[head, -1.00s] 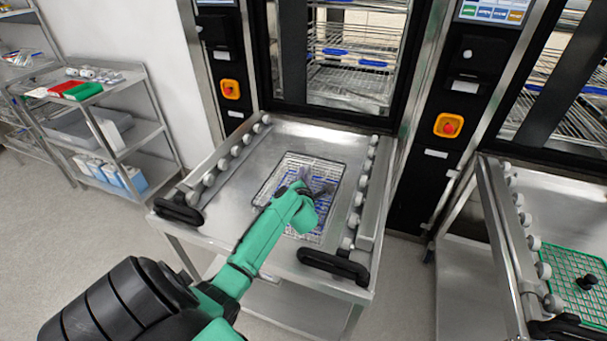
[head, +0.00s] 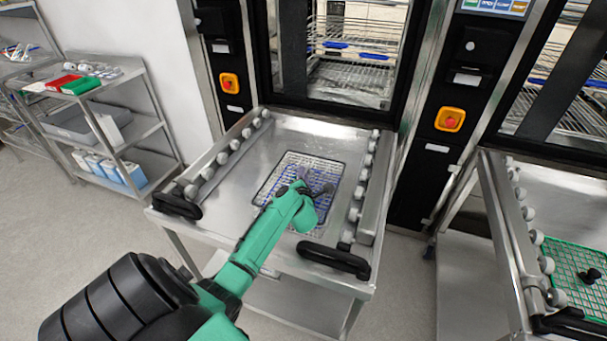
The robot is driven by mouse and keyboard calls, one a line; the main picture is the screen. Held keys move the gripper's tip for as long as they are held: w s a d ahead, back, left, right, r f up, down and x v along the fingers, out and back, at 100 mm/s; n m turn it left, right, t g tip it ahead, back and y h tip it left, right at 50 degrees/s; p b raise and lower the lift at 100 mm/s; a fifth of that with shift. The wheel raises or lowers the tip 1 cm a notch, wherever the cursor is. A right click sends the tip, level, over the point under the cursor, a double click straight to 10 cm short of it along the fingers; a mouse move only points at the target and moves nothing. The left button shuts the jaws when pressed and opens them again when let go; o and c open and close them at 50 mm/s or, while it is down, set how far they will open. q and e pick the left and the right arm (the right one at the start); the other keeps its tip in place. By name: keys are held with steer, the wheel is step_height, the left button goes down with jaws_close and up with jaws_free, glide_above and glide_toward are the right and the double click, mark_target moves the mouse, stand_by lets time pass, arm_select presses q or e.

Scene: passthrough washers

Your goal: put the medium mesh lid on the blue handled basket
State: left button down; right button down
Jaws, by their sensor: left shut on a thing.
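The medium mesh lid (head: 310,161) is a fine wire rectangle lying over the blue handled basket (head: 268,190) on the middle of the left trolley top. Blue parts show through and beside the mesh. Lid and basket overlap so closely that I cannot tell whether the lid is fully seated. My left gripper (head: 316,188) reaches in from the lower left and is shut on the lid near its middle. The hand hides part of the mesh and the basket's near side. My right gripper is out of view.
The trolley top (head: 230,196) has roller rails on both sides and black handles (head: 333,260) in front. Washer cabinets stand behind. A second trolley at right carries a green mesh (head: 568,270) with a black knob. A shelf rack (head: 125,130) stands at left.

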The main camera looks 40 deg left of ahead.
arm_select(q)
steer(key=c, duration=0.8)
jaws_free()
steer(key=shift+f, duration=0.15)
step_height(320, 180, up, 15)
steer(key=p, duration=1.8)
